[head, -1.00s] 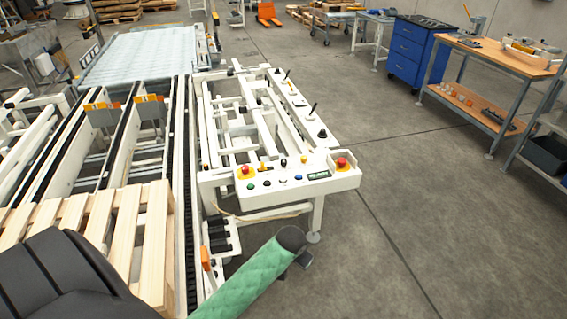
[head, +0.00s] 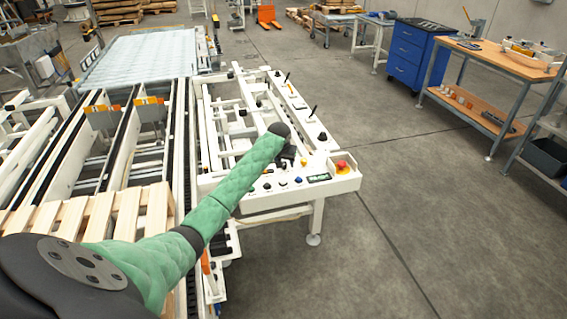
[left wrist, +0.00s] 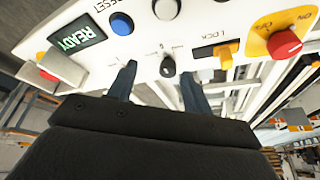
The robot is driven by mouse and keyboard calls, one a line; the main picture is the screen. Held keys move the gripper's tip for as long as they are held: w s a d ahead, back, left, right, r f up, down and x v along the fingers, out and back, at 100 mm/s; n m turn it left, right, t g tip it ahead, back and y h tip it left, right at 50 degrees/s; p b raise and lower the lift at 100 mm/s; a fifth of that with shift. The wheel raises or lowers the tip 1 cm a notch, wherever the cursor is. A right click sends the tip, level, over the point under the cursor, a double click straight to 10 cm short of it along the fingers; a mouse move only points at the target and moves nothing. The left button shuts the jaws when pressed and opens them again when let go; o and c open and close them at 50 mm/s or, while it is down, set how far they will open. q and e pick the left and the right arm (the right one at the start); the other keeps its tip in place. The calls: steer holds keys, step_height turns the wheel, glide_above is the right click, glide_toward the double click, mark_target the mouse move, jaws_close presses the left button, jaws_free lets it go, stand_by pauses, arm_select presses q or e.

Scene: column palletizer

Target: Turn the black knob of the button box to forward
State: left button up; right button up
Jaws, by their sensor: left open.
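The white button box (head: 325,186) stands at the near end of the white conveyor frame. In the left wrist view, the small black knob (left wrist: 168,67) is on the white panel, between the labels and just ahead of my fingers. My left gripper (left wrist: 158,90) is open, with one finger on each side of the knob's position and nothing held. Whether the fingers touch the knob I cannot tell. In the head view my left gripper (head: 287,157) is over the back of the panel and hides the knob. My right gripper is not in view.
Close to the knob in the wrist view are a yellow lock switch (left wrist: 222,52), a red button (left wrist: 284,44), a blue button (left wrist: 122,23) and a READY display (left wrist: 77,40). A wooden pallet (head: 130,205) lies at left. The floor at right is clear.

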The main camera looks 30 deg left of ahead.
arm_select(q)
steer(key=w+a+f+p, duration=0.1)
steer(key=w, duration=0.1)
steer(key=w+a+f+p, duration=0.1)
steer(key=w+a+f, duration=0.1)
steer(key=shift+w+a+f, duration=0.1)
steer(key=shift+a+f, duration=0.1)
steer(key=shift+f, duration=0.1)
steer(key=shift+x, duration=0.8)
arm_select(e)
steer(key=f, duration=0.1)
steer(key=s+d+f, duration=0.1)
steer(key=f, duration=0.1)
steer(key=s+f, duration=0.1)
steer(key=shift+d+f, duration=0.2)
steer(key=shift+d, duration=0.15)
arm_select(q)
steer(key=c, duration=1)
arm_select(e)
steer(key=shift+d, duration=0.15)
